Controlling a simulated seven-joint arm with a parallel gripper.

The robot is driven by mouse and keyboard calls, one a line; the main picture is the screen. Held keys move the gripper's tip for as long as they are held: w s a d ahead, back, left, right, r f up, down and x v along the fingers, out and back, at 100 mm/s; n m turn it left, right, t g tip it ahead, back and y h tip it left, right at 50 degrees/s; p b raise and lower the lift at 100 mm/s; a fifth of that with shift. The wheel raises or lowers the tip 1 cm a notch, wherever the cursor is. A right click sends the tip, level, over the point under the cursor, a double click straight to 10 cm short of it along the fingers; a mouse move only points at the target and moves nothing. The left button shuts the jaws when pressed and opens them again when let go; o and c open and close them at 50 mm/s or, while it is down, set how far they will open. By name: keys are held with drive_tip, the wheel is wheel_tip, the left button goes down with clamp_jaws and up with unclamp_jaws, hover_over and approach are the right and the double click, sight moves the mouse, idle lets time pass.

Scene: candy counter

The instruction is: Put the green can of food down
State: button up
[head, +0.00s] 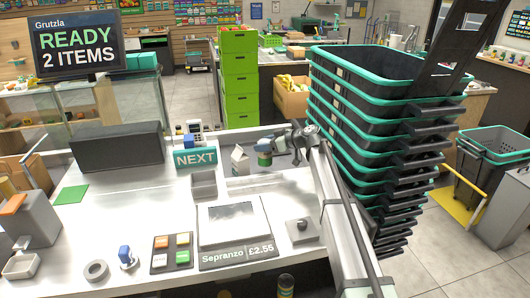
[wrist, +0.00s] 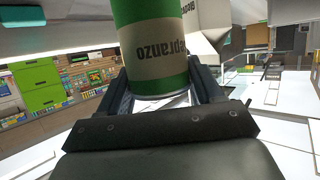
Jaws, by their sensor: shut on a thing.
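The green can of food (head: 264,158), with a cream label reading "Sepranzo", is near the back of the white counter, beside a white carton (head: 240,161). In the wrist view the can (wrist: 153,50) fills the space between the two dark fingers of my gripper (wrist: 160,82), which is shut on it. The picture there is upside down, and the carton (wrist: 205,22) shows just behind the can. In the head view my gripper (head: 279,146) reaches the can from the right. I cannot tell whether the can touches the counter.
A "NEXT" sign (head: 195,158) and a card terminal stand left of the carton. The scale (head: 233,222) reads "Sepranzo £2.55". Stacked black baskets (head: 375,130) rise close on the right. The white counter (head: 110,215) has free room at centre left.

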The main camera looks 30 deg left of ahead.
drive_tip(key=shift+f, duration=1.7)
drive_tip(key=shift+f, duration=0.1)
drive_tip(key=o, duration=1.4)
drive_tip(key=shift+v, duration=3.75)
